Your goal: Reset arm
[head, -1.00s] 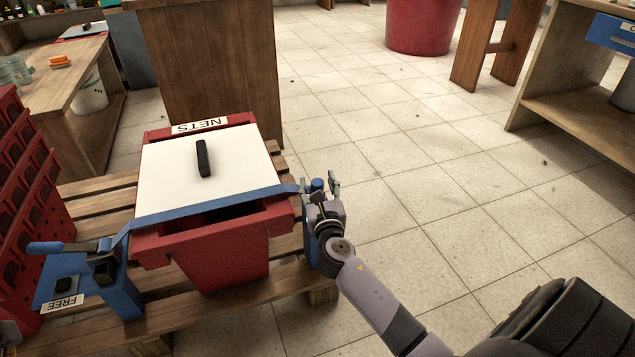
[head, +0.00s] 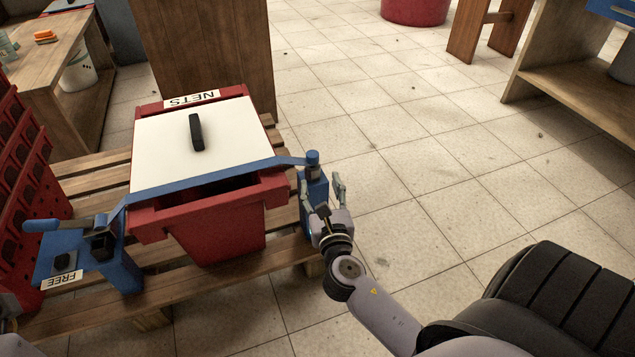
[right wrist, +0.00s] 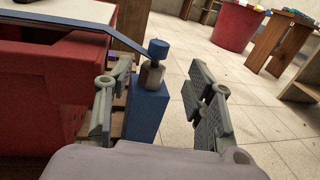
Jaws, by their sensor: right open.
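My right gripper (head: 322,188) is open and empty. It stands at the right side of the red crate (head: 215,232), just on the near side of a blue post with a round blue knob (head: 312,157). In the right wrist view the open fingers (right wrist: 157,88) stand either side of the blue post (right wrist: 146,112), with no visible grip on it. The knob (right wrist: 158,49) shows beyond them. My left gripper does not show.
The red crate, labelled NETS, has a white lid (head: 165,150) and a blue bar (head: 215,177) across it. It stands on a wooden pallet (head: 100,172). A blue stand labelled FREE (head: 115,275) is at left. Tiled floor (head: 420,190) to the right is clear.

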